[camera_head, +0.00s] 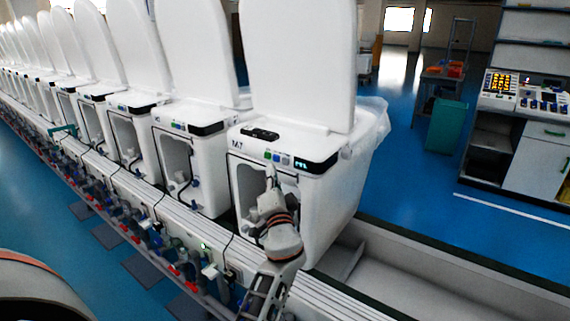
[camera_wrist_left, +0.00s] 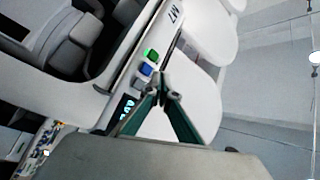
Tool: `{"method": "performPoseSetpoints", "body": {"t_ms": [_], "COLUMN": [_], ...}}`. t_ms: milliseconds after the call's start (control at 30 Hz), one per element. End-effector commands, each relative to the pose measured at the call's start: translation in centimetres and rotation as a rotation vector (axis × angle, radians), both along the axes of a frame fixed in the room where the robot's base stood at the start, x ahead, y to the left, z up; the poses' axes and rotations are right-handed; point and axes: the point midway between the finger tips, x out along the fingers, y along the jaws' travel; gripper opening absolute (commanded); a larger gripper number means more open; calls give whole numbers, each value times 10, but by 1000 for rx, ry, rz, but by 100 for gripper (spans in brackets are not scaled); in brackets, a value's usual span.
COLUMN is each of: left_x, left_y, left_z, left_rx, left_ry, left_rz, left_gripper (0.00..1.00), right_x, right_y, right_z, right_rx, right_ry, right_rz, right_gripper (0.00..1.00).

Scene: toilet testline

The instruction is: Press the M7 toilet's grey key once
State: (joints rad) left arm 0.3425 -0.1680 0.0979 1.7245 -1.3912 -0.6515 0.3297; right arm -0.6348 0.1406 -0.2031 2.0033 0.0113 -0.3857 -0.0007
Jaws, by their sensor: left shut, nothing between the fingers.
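The M7 toilet (camera_head: 330,185) is the nearest white unit in the row, with its lid upright. Its front panel carries a green key (camera_head: 267,154), a blue key (camera_head: 276,157), a grey key (camera_head: 286,160) and a lit display (camera_head: 301,163). The wrist view also shows the green key (camera_wrist_left: 151,55), blue key (camera_wrist_left: 146,69), grey key (camera_wrist_left: 140,84) and display (camera_wrist_left: 125,110). My left gripper (camera_head: 270,170) is shut and empty, its tips just below the keys in the head view. In the wrist view its tips (camera_wrist_left: 164,88) appear beside the blue and grey keys. I cannot tell whether they touch the panel.
More white toilets (camera_head: 180,120) stand in a row to the left. A rail with valves and hoses (camera_head: 130,215) runs along their front. A control desk (camera_head: 525,110) and a green bin (camera_head: 446,125) stand at the right. Blue floor (camera_head: 420,190) is clear between.

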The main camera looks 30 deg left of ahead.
Motion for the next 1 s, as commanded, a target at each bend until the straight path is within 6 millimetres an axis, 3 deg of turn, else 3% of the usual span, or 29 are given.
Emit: {"method": "performPoseSetpoints", "body": {"t_ms": [300,567,1000], "left_x": [28,31,31], "left_y": [-2,-2,-2], "left_z": [-3,0,0], "left_rx": [1,1,1], "left_ry": [3,0,1], "left_rz": [1,2,0], "left_gripper": [0,0,0], "right_x": [-2,10,3], "right_y": [-5,-5,-4], "right_z": [-14,-3,-9], "right_rx": [-17,-17,-16], "right_ry": [7,-21,-4], "right_rz": [0,-2,2], "right_gripper": [40,40,40]}}
